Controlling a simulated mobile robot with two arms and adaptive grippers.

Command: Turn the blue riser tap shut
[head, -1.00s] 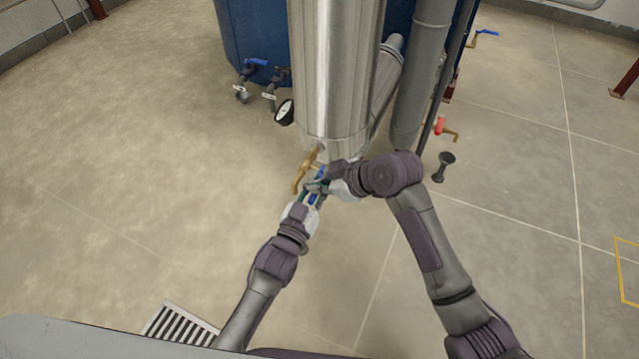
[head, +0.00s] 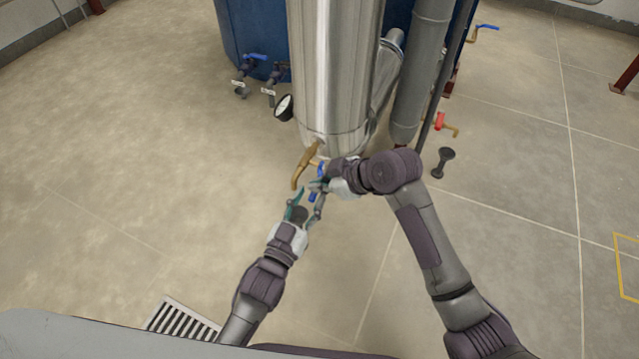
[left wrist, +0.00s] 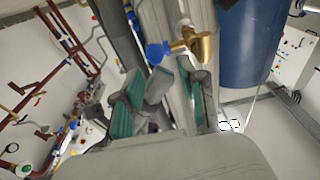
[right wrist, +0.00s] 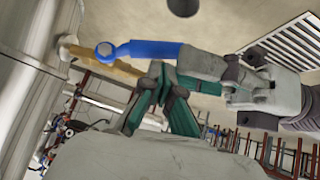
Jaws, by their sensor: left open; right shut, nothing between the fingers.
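The riser tap is a brass body (head: 306,163) at the foot of the steel column, with a blue lever (right wrist: 150,48). The lever points away from the column toward me, partly hidden by my right gripper in the head view. The brass spout (left wrist: 198,44) and blue lever end (left wrist: 157,52) show in the left wrist view. My left gripper (head: 305,208) is open and empty, just in front of the lever's end. My right gripper (right wrist: 158,90) is shut with nothing in it, close beside the lever; I cannot tell whether it touches.
The steel column (head: 335,70) stands directly behind the tap, with a gauge (head: 284,107) at its left. Behind is a blue tank (head: 250,35) with small blue-handled taps. A red-handled tap (head: 441,121) is at right. A floor grate (head: 180,318) lies front left. Floor left is clear.

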